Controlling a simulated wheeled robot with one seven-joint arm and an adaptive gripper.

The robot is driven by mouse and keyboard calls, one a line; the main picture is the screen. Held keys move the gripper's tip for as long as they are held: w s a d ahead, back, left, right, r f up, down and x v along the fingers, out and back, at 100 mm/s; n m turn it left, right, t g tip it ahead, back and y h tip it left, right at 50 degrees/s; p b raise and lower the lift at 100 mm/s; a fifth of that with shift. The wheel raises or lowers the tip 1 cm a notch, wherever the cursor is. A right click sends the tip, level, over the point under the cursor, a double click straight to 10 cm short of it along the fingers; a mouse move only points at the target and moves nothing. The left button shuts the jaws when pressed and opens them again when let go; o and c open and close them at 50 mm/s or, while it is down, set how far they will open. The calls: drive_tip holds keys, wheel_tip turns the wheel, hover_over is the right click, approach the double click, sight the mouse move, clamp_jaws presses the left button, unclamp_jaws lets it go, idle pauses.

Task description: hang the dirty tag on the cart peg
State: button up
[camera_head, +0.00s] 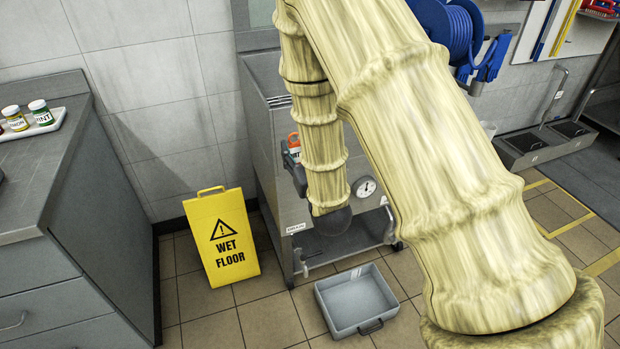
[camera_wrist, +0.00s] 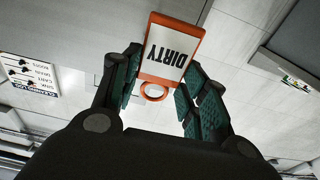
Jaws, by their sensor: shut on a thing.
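The dirty tag (camera_wrist: 172,52) is a white plate with an orange frame and an orange ring, lettered DIRTY. It shows upside down in the wrist view, with the ring towards my palm. My gripper (camera_wrist: 163,68) is shut on it, the tag between the green-padded fingers. In the head view a bit of the orange-edged tag (camera_head: 294,146) shows left of my arm, in front of a steel machine (camera_head: 267,110); the dark gripper (camera_head: 298,178) is partly hidden by my arm. I cannot make out the cart peg in either view.
The steel machine carries a round gauge (camera_head: 366,187). A yellow wet floor sign (camera_head: 222,240) stands left of it, and a grey tray (camera_head: 357,299) lies on the floor in front. A grey counter (camera_head: 50,190) bounds the left. A blue hose reel (camera_head: 452,30) is at the back.

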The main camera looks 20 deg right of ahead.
drive_tip(key=shift+t, duration=0.3)
drive_tip(key=s+d+f+b, duration=0.2)
drive_tip(key=b, duration=1.2)
drive_tip(key=shift+s+d+f+b, duration=0.25)
drive_tip(key=shift+s+f+b, duration=0.05)
drive_tip(key=shift+s, duration=0.05)
drive_tip(key=shift+w+r, duration=0.1)
drive_tip(key=w+f, duration=0.1)
drive_tip(key=w, duration=0.7)
drive_tip(key=shift+w+a+f+b, duration=0.15)
drive_tip(key=shift+w+f+b, duration=0.1)
drive_tip(key=shift+f+b, duration=0.05)
drive_tip(key=shift+w+f, duration=0.1)
idle(0.6)
drive_tip(key=o, duration=0.9)
